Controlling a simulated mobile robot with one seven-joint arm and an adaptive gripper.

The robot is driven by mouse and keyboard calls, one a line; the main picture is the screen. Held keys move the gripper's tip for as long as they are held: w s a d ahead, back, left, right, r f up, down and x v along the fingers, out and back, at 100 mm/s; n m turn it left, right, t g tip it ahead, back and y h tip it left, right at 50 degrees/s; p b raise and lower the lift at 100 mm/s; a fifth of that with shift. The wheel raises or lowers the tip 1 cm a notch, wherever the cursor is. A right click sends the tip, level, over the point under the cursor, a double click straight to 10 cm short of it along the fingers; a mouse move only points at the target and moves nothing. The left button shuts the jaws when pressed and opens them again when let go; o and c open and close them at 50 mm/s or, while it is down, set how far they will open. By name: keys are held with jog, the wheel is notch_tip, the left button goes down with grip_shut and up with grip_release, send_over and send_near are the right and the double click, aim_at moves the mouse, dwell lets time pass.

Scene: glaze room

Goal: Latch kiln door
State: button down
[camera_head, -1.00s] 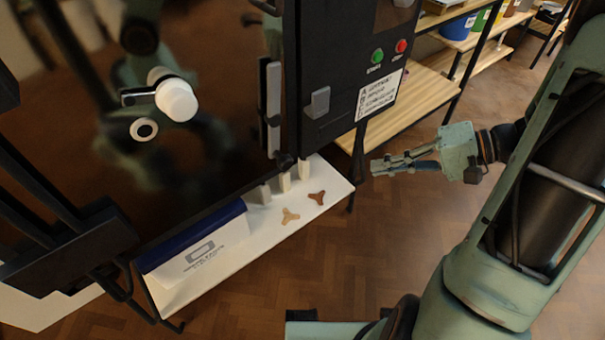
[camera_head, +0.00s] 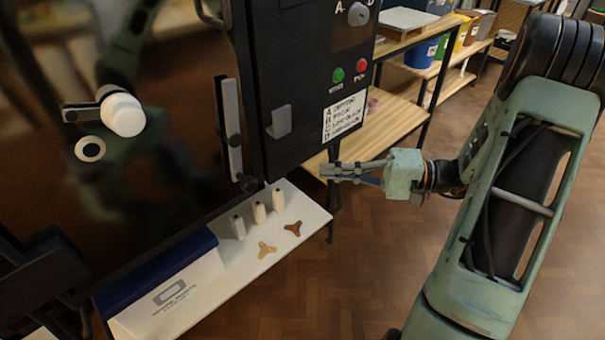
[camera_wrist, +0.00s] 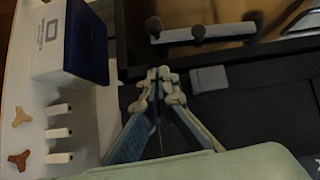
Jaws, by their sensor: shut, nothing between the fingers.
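The kiln door (camera_head: 150,190) is a dark, glossy panel at left in the head view, with a white round plug on it. A grey latch bar (camera_head: 229,125) with a black knob at its lower end stands upright at the door's right edge. It also shows in the wrist view (camera_wrist: 205,32). A grey catch (camera_head: 278,122) sits on the black kiln front to its right, apart from the bar; the wrist view shows it too (camera_wrist: 210,78). My gripper (camera_head: 325,170) is shut and empty, right of and below the catch, touching nothing that I can see.
A white shelf (camera_head: 300,232) juts out below the kiln, bearing a blue and white box (camera_head: 165,280), several small white posts and two three-armed stilts. A wooden rack (camera_head: 395,120) with buckets stands behind my gripper. The floor at right is clear.

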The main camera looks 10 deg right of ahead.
jog(key=a+b, duration=0.2)
jog(key=a, duration=1)
jog(key=shift+w+f, duration=0.15)
jog(key=shift+f, duration=0.2)
jog(key=shift+a, duration=0.15)
jog(key=shift+f, duration=0.15)
jog(key=shift+a+m, duration=0.15)
jog(key=shift+m, duration=0.15)
